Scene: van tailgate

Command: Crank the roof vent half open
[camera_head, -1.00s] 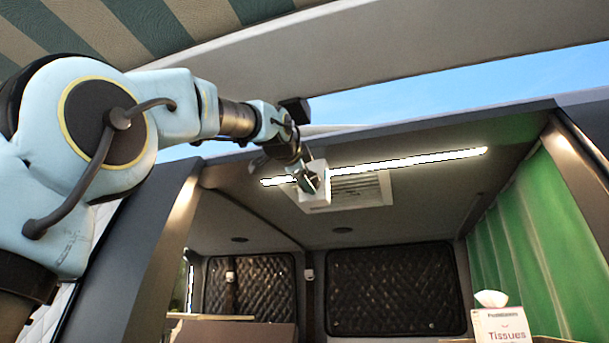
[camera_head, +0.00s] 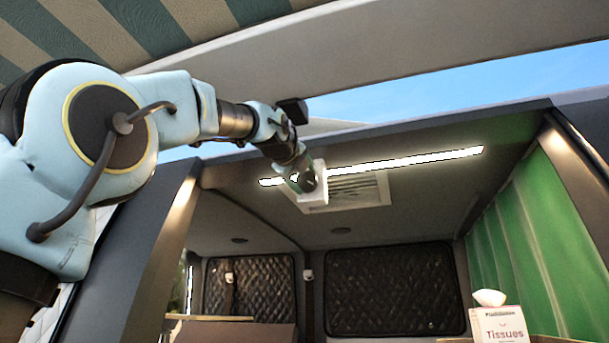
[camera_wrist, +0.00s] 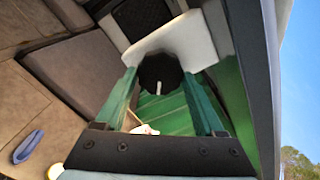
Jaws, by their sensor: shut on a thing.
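The roof vent (camera_head: 383,190) is a white square frame with slats in the van ceiling, below the light strip. Dark gaps show between its slats. A white block at the vent's left side is partly covered by my gripper (camera_head: 309,183). In the wrist view, a dark round knob (camera_wrist: 160,70) sits between the two green fingers of my gripper (camera_wrist: 160,80), which is shut on it. A white panel (camera_wrist: 190,38) lies right behind the knob. The crank's own arm cannot be made out.
A lit strip (camera_head: 420,160) runs along the ceiling close to my gripper. The raised tailgate (camera_head: 400,50) hangs above my arm. A green curtain (camera_head: 535,240) lines the right side. A tissue box (camera_head: 500,323) stands low at the right.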

